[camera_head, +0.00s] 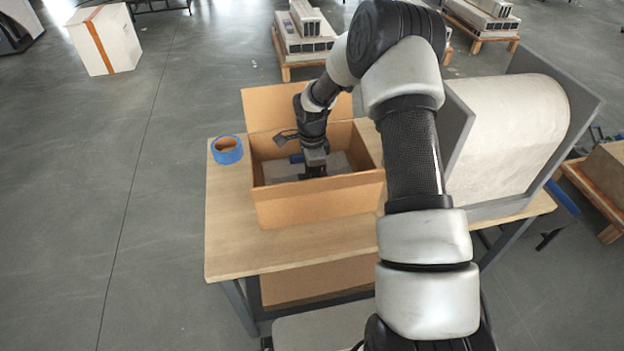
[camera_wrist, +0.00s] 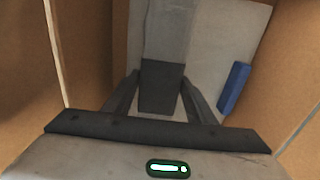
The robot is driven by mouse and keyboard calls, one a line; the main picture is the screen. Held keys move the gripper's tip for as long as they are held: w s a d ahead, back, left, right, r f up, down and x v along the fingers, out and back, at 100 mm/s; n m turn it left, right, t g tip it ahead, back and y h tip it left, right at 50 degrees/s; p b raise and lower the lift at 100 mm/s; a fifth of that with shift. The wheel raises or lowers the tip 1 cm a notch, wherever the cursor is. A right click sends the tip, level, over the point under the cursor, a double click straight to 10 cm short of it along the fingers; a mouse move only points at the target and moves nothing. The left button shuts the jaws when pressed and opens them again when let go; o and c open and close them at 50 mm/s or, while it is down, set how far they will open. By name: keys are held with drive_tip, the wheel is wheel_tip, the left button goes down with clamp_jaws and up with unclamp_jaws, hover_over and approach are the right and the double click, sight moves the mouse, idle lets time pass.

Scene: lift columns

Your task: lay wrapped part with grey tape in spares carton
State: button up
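The spares carton (camera_head: 318,204) is an open brown box on the table, and my gripper (camera_head: 315,172) reaches down inside it. In the wrist view, the wrapped part (camera_wrist: 168,32) is pale grey and long, with a dark grey tape band (camera_wrist: 161,88) at the end near me. My gripper's fingers (camera_wrist: 160,80) lie along both sides of the taped end and look closed on it. The carton's brown walls (camera_wrist: 88,50) stand on both sides. Whether the part touches the carton bottom, I cannot tell.
A blue block (camera_wrist: 235,87) lies in the carton to the right of the part in the wrist view. A blue tape roll (camera_head: 227,150) sits on the wooden table (camera_head: 235,235) left of the carton. A large pale roll in a grey stand (camera_head: 510,125) is at right.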

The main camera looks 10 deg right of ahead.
drive_tip(key=o, duration=0.3)
